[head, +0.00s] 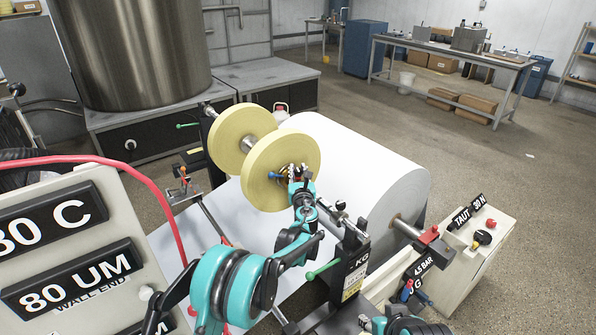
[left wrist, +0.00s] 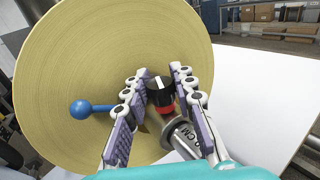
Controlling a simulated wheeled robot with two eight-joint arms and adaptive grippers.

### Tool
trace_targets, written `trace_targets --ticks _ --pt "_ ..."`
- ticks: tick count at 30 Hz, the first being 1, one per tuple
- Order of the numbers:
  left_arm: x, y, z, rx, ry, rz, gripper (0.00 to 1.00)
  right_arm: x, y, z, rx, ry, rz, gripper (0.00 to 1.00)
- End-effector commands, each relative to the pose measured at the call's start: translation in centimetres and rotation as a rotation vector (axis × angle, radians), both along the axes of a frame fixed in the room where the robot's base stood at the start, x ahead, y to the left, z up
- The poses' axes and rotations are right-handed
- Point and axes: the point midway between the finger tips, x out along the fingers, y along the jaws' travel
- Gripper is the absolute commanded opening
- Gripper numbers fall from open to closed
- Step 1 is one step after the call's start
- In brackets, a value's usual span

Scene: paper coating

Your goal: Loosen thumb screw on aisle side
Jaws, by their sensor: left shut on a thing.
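The thumb screw (left wrist: 160,92) is a black knob with a white mark and a red band, on a metal shaft at the near face of a yellow disc (left wrist: 60,70). My left gripper (left wrist: 159,76) has its fingers on either side of the knob and is shut on it. In the head view my left gripper (head: 296,172) is at the centre of the nearer yellow disc (head: 262,185), and its fingers largely hide the screw. Part of my right arm shows at the bottom right, but its gripper is not in view.
A blue ball-ended lever (left wrist: 82,109) sticks out left of the knob. A large white paper roll (head: 350,165) lies right of the discs. A black bracket with a scale label (head: 352,268) and a green handle (head: 322,270) stand near my left forearm. A red hose (head: 130,170) crosses at left.

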Motion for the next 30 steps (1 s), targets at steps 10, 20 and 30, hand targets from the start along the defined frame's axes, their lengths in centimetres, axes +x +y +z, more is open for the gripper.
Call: trace_targets --ticks 10,20,30 --pt "0.04 -0.08 0.04 0.000 0.000 0.148 0.00 0.00 0.00 0.23 0.000 0.000 0.000 0.40" --pt "0.05 0.02 0.02 0.000 0.000 0.177 0.00 0.00 0.00 0.24 0.000 0.000 0.000 0.40" --pt "0.05 0.02 0.02 0.000 0.000 0.176 0.48 0.01 0.00 0.25 0.000 0.000 0.000 0.40"
